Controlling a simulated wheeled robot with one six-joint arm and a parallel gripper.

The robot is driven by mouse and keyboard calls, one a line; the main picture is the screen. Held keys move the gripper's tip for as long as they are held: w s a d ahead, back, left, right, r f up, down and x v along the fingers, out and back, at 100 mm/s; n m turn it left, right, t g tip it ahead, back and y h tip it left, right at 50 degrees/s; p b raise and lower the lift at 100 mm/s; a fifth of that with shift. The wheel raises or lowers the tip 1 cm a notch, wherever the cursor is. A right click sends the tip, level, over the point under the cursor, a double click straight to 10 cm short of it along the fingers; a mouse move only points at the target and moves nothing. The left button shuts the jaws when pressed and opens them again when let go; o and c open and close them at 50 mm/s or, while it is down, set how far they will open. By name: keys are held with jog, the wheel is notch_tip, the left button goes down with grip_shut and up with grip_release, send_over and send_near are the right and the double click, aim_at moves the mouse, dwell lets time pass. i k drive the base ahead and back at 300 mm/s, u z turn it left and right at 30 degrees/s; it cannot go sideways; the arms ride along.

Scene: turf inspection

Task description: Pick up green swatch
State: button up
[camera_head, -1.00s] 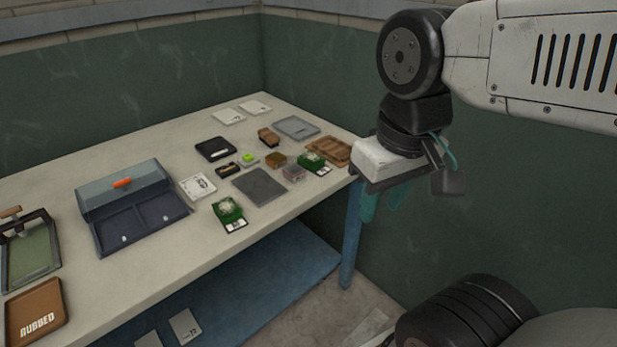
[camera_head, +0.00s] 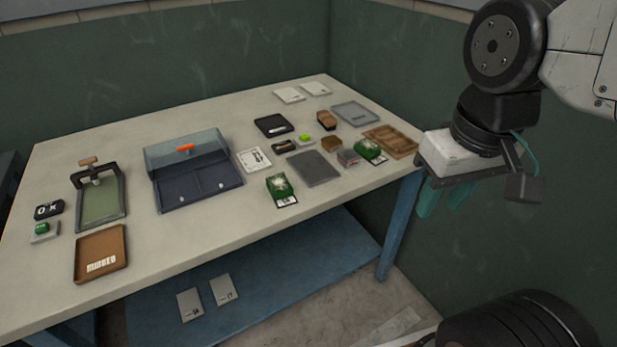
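Several green things lie on the table, and I cannot tell for sure which is the swatch. A green tuft-like piece with a white label (camera_head: 280,187) lies near the front edge. A similar green piece (camera_head: 368,150) lies farther right. A small green piece (camera_head: 41,228) sits on a grey block at the far left. A bright green item (camera_head: 305,137) sits among the small things at the back. My gripper (camera_head: 442,197) hangs beyond the table's right end, away from all of them. Its teal fingers look apart, with nothing seen between them.
The pale table (camera_head: 215,245) has a clear front strip. A lidded toolbox (camera_head: 190,168), a framed press (camera_head: 99,195) and a brown tray (camera_head: 101,254) stand on it. A grey mat (camera_head: 314,168) lies between the two labelled green pieces. Green walls close off the back and right.

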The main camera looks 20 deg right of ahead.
aim_at(280, 186)
jog(key=z, duration=2.4)
jog(key=k, duration=0.65)
jog(key=u, duration=1.25)
